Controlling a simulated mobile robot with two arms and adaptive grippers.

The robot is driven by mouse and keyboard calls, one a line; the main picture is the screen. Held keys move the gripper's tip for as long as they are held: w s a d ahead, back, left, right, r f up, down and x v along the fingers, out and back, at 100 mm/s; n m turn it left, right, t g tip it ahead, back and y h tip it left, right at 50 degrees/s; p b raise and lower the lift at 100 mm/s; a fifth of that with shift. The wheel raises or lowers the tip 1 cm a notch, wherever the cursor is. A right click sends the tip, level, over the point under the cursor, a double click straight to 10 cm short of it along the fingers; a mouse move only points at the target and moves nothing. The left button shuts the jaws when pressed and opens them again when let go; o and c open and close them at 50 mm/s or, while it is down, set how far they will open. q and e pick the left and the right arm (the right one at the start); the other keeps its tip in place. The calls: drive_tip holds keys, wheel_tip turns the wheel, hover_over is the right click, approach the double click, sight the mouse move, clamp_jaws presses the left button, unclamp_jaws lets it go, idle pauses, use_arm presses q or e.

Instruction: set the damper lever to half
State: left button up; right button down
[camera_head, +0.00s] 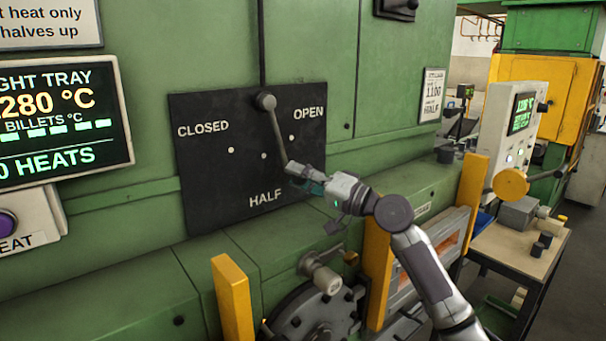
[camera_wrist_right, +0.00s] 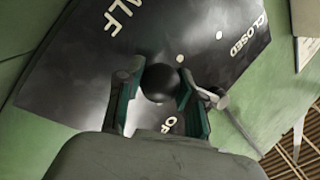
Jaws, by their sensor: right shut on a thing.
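The damper lever (camera_head: 279,137) is a grey rod on a pivot at the top of a black plate (camera_head: 205,190). The plate is marked CLOSED at left, OPEN at right and HALF at the bottom, with small white dots. The lever points down and slightly right, between the middle dot and the dot on the OPEN side. My right gripper (camera_head: 305,178) is at the lever's lower end. In the right wrist view the lever's black knob (camera_wrist_right: 160,82) sits between the green-lined fingers (camera_wrist_right: 158,108), which are shut on it. My left gripper is out of view.
A yellow post (camera_head: 233,300) and a round dark hatch with a handle (camera_head: 320,275) stand below the plate. A second yellow post (camera_head: 378,270) is beside my right arm. A lit display (camera_head: 60,120) is at left. A small table (camera_head: 520,245) stands at right.

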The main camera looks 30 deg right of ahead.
drive_tip(key=shift+a+f+m+t+p, duration=0.15)
drive_tip(key=shift+a+m+t+p, duration=0.2)
drive_tip(key=shift+a+m, duration=0.5)
drive_tip(key=shift+s+a+f+m+t+p, duration=0.15)
drive_tip(key=shift+a+m+t+p, duration=0.35)
drive_tip(key=shift+a+m, duration=0.7)
drive_tip(key=shift+a, duration=0.15)
drive_tip(key=c, duration=0.7)
unclamp_jaws()
drive_tip(key=v, duration=1.2)
drive_tip(key=shift+s, duration=0.15)
